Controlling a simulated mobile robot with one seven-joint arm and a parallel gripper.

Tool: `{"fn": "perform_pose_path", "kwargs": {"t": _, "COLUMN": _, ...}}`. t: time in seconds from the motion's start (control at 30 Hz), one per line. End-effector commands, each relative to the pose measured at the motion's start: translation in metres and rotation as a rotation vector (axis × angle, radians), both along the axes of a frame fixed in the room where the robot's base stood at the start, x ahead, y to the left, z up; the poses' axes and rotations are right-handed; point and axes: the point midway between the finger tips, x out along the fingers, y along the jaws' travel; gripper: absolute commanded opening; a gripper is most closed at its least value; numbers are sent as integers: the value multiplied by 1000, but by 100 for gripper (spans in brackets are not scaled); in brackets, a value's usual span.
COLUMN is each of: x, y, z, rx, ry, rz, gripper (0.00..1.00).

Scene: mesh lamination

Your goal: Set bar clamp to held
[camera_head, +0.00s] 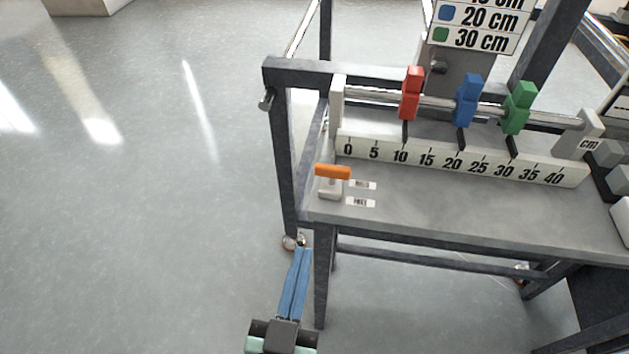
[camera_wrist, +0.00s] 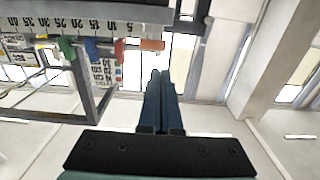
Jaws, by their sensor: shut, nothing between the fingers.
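The bar clamp (camera_head: 331,186) is a small pale block with an orange handle (camera_head: 332,171), at the front left corner of the grey bench. Its handle lies crosswise on top. Two small labels lie to its right; the lower seems to read FREE, and the upper (camera_head: 362,185) is too small to read surely. The orange handle also shows in the wrist view (camera_wrist: 152,44), beyond the fingertips. My gripper (camera_head: 303,252), with blue fingers, is shut and empty, apart from the clamp, in front of and below the bench corner. It also shows in the wrist view (camera_wrist: 160,74).
A rail above the bench carries red (camera_head: 410,94), blue (camera_head: 466,101) and green (camera_head: 519,108) sliders over a numbered scale (camera_head: 457,161). A sign (camera_head: 478,22) stands behind. The bench's dark leg (camera_head: 321,275) is close right of my gripper. Open floor (camera_head: 130,210) lies to the left.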

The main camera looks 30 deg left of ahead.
Motion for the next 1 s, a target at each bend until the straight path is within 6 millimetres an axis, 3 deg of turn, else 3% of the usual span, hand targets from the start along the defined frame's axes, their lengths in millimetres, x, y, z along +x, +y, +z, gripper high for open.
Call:
{"fn": "perform_pose_path", "kwargs": {"t": 0.37, "x": 13, "y": 4, "z": 2, "rx": 0, "ry": -4, "rz": 3, "gripper": 0}}
{"fn": "perform_pose_path", "kwargs": {"t": 1.0, "x": 108, "y": 32, "z": 3, "rx": 0, "ry": -3, "rz": 1, "gripper": 0}}
